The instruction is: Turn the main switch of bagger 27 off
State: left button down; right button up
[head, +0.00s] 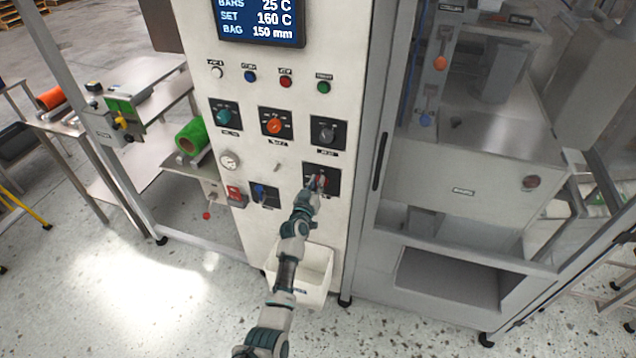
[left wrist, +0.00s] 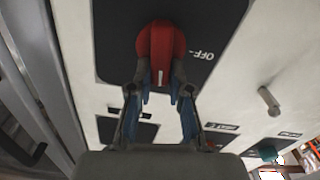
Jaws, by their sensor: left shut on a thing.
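A red rotary switch (left wrist: 160,55) sits on a black plate with an "OFF" mark beside it in the left wrist view. A white line on its knob points toward the gripper, not at the "OFF" mark. In the head view the black plate (head: 333,172) is at the lower right of the white panel (head: 290,165), and the red knob is mostly hidden by the gripper. My left gripper (head: 318,184) is shut on the red knob; its two fingers (left wrist: 160,92) sit on either side of it in the left wrist view. My right gripper is not in view.
Other knobs surround it: a grey one (head: 326,134), an orange one (head: 274,126), a teal one (head: 223,116) and a blue one (head: 260,190). A display (head: 262,18) is above. A white bin (head: 312,272) hangs below. A glazed machine frame (head: 385,120) stands right.

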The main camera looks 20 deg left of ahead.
pick_arm(q)
jog(key=f+n, duration=0.1)
jog(key=n, duration=0.4)
jog(key=a+f+n, duration=0.1)
jog(key=n, duration=0.4)
jog(key=f+n, duration=0.1)
jog(key=n, duration=0.4)
jog(key=shift+a+n, duration=0.3)
jog(key=shift+n, duration=0.1)
jog(key=c, duration=1.1)
grip_release()
jog(key=shift+c, duration=0.2)
jog(key=shift+o, duration=0.3)
jog(key=shift+a+r, duration=0.1)
jog(key=shift+r, duration=0.1)
jog(key=s, duration=1.2)
jog(key=shift+a, duration=0.15)
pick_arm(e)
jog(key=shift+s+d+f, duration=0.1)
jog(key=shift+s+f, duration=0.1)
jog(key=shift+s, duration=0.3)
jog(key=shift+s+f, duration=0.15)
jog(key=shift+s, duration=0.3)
